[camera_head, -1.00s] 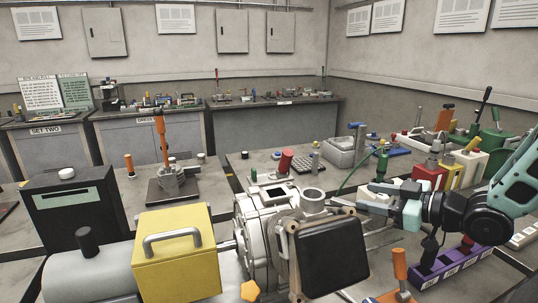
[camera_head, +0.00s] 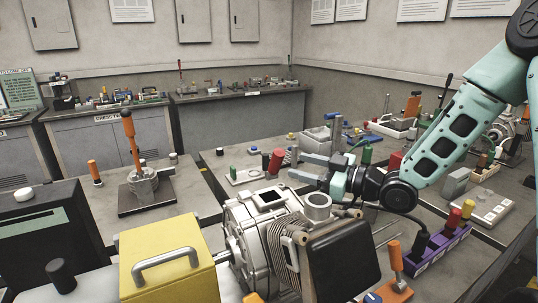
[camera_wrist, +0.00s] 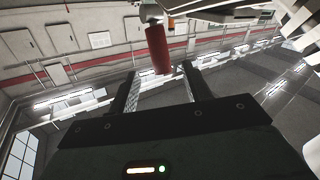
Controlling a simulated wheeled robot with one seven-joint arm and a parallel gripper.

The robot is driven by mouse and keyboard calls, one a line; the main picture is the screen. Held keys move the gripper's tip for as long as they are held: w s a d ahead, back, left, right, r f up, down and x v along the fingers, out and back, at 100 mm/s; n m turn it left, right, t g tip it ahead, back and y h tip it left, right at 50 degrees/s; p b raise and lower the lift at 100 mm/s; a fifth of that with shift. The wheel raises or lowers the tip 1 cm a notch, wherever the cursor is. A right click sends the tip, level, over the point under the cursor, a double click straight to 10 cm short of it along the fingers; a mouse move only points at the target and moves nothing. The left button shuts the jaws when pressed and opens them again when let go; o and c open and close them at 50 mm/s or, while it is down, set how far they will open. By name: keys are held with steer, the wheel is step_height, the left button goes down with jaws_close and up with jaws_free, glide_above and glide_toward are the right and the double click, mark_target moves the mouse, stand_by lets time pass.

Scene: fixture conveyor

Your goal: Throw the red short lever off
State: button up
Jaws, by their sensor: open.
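The red short lever (camera_head: 276,161) is a thick red cylinder handle, leaning a little to the right, on a pale base plate on the middle bench. My gripper (camera_head: 297,167) is open just to its right in the head view, its two grey fingers pointing left toward the handle. In the wrist view the red lever (camera_wrist: 158,48) shows just beyond and between the fingertips of my gripper (camera_wrist: 159,68). No finger clearly touches it. The lever's lower end is hard to make out.
A grey machine housing (camera_head: 265,215) and a yellow box (camera_head: 170,255) fill the front. An orange lever (camera_head: 130,135) stands at left. A purple block (camera_head: 440,245) with several handles lies below my arm.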

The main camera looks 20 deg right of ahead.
mark_target(276, 163)
steer(key=p+x, duration=0.2)
steer(key=x, duration=0.7)
steer(key=shift+w+a, duration=0.3)
jaws_close()
